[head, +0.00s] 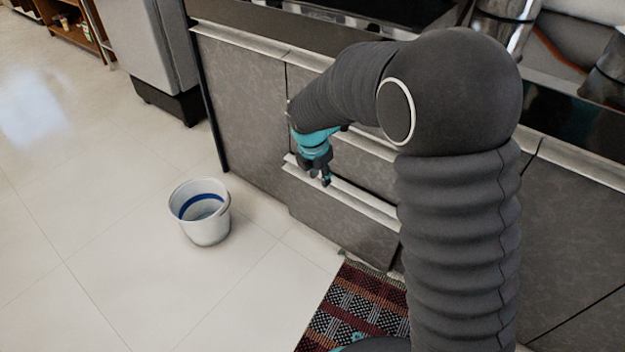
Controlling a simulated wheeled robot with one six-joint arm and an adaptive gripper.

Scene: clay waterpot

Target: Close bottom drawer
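The bottom drawer (335,228) has a grey front with a pale handle strip (362,203) along its top edge. It is low in the cabinet, at the middle of the head view, and its front seems to stand a little out from the cabinet face. My gripper (325,182), dark with a teal wrist, points down at the handle strip, left of the drawer's middle. Its fingertips overlap the strip in the picture; I cannot tell whether they touch it. The fingers are too small to show whether they are open. My arm hides the drawer's right end.
A white bucket (207,228) with a blue band stands on the tiled floor to the left. A patterned rug (350,312) lies in front of the drawer. A grey cabinet door (240,105) is left of the drawers.

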